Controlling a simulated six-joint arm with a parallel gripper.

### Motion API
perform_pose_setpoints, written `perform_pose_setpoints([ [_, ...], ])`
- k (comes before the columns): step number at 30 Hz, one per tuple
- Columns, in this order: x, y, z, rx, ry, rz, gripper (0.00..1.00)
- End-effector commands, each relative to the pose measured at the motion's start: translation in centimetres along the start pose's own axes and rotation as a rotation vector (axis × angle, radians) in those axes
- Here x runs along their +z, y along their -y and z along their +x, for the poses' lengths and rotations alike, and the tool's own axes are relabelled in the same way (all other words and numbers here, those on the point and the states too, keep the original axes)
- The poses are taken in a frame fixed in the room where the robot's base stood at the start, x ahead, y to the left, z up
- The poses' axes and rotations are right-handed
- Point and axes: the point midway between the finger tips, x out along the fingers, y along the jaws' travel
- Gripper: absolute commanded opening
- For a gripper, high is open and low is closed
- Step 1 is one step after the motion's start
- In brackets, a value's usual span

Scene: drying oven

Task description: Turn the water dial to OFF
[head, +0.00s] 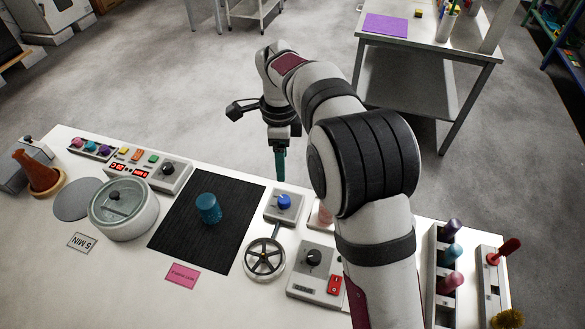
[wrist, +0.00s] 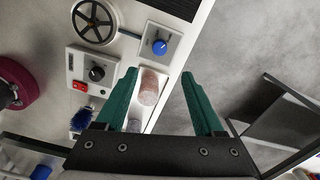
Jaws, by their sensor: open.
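A blue dial knob (head: 284,201) sits on a small light plate near the far edge of the table, just behind a spoked wheel valve (head: 265,257). I take it for the water dial, but its markings are too small to read. In the wrist view the blue knob (wrist: 159,47) lies beyond the fingertips, roughly between their lines. My gripper (head: 280,165) points down beyond the table's far edge, above and apart from the knob. In the wrist view its two green fingers (wrist: 159,77) are spread with nothing held between them.
A control box with a black knob (head: 313,257) and a red switch (head: 334,285) stands right of the wheel. In the wrist view a pinkish cylinder (wrist: 149,88) shows between the fingers.

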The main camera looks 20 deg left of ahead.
Motion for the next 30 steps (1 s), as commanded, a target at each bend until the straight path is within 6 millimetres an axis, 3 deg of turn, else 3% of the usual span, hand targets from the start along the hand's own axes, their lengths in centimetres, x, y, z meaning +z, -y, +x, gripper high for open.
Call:
perform_pose_setpoints([
  [9, -0.1, -0.2, 9.4, 0.005, -0.001, 0.001, 0.7],
  [15, -0.1, -0.1, 13.0, 0.003, 0.0, 0.001, 0.7],
  [27, -0.1, -0.1, 14.0, 0.0, 0.0, 0.0, 0.7],
  [30, -0.1, -0.1, 14.0, 0.0, 0.0, 0.0, 0.52],
])
